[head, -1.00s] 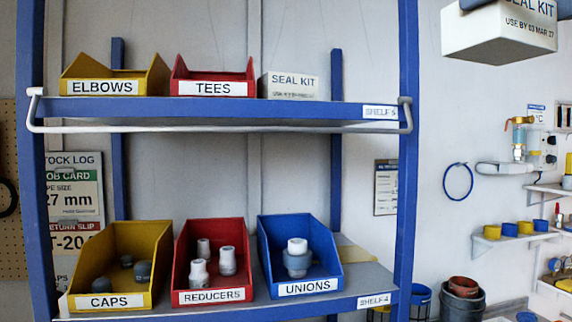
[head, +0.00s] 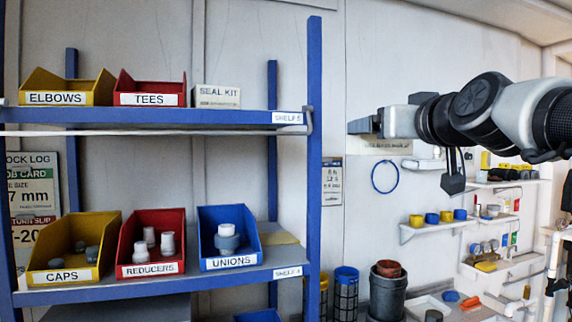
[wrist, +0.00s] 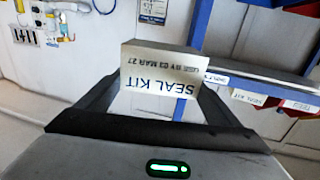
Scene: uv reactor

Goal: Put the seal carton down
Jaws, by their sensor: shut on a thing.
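My gripper (wrist: 155,98) is shut on a white seal carton (wrist: 160,72). The carton shows SEAL KIT and USE BY 03 MAR 27, upside down in the wrist view, with a finger along each side. In the head view my arm reaches in from the right, its end right of the rack's right post and in front of the wall; what shows of the carton there is hard to make out. A second SEAL KIT carton (head: 217,98) stands on shelf 5 (head: 190,116), right of the red TEES bin (head: 150,88).
Shelf 5 also holds the yellow ELBOWS bin (head: 66,86) and has bare room right of the second carton. A rail runs along its front. Shelf 4 (head: 150,288) holds the CAPS, REDUCERS and UNIONS bins. A blue post (head: 314,170) stands between rack and arm.

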